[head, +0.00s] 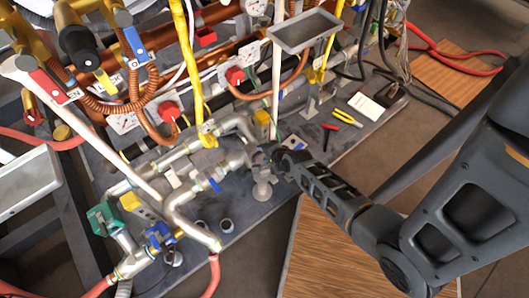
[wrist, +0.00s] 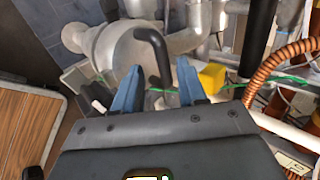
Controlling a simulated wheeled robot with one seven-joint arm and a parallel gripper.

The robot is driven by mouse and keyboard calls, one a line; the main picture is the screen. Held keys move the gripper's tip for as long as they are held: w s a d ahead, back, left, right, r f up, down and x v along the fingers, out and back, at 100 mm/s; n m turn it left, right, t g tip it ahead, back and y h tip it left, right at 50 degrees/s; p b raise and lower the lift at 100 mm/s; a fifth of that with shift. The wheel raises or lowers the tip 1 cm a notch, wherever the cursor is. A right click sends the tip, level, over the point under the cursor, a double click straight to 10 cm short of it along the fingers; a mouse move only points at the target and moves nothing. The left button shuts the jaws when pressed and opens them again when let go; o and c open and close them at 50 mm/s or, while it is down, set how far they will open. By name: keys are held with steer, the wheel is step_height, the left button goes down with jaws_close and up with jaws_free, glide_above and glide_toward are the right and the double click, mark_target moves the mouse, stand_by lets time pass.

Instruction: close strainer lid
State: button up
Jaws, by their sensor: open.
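The strainer (head: 262,190) is a grey metal fitting on the pipe run, low in the middle of the head view. In the wrist view its rounded grey body (wrist: 112,45) lies just beyond my fingers. A black bent handle (wrist: 158,62) stands in front of that body and lies between my two blue fingertips in the picture. I cannot tell whether the fingers touch it, or how far the lid stands open. My gripper (wrist: 158,85) is open. In the head view my gripper (head: 272,158) is at the strainer's upper side and partly hides it.
Grey pipes (head: 180,205) run left of the strainer. A yellow block (wrist: 212,77) and a corrugated copper hose (wrist: 275,70) lie to the right in the wrist view. Pliers (head: 347,118) lie on the grey base plate. A wooden board (head: 325,250) lies in front.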

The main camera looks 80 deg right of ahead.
steer(key=p+v, duration=0.1)
steer(key=v, duration=0.5)
steer(key=shift+s+a+r, duration=0.2)
steer(key=shift+s+r, duration=0.05)
